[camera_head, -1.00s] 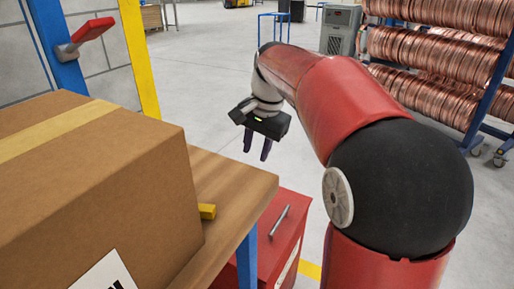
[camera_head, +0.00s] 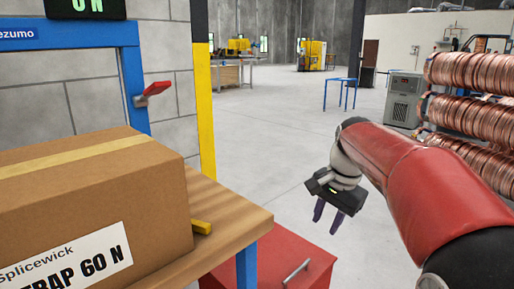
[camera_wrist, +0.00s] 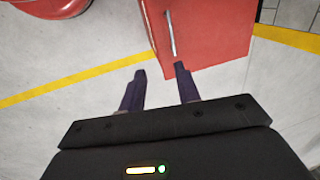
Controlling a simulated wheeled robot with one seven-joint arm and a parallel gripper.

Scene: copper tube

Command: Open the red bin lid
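The red bin (camera_head: 285,262) stands on the floor beside the wooden bench, low in the head view. Its lid looks shut, with a grey bar handle (camera_head: 297,271) on top. The red bin (camera_wrist: 212,38) and its handle (camera_wrist: 170,33) also show at the top of the wrist view. My gripper (camera_head: 325,222) is empty, its two dark fingers apart and pointing down. In the wrist view my gripper (camera_wrist: 158,70) is open, its fingertips short of the handle and not touching it. The bin's lower part is hidden in the head view.
Copper coils (camera_head: 470,95) stand at the right. The floor behind my gripper is clear.

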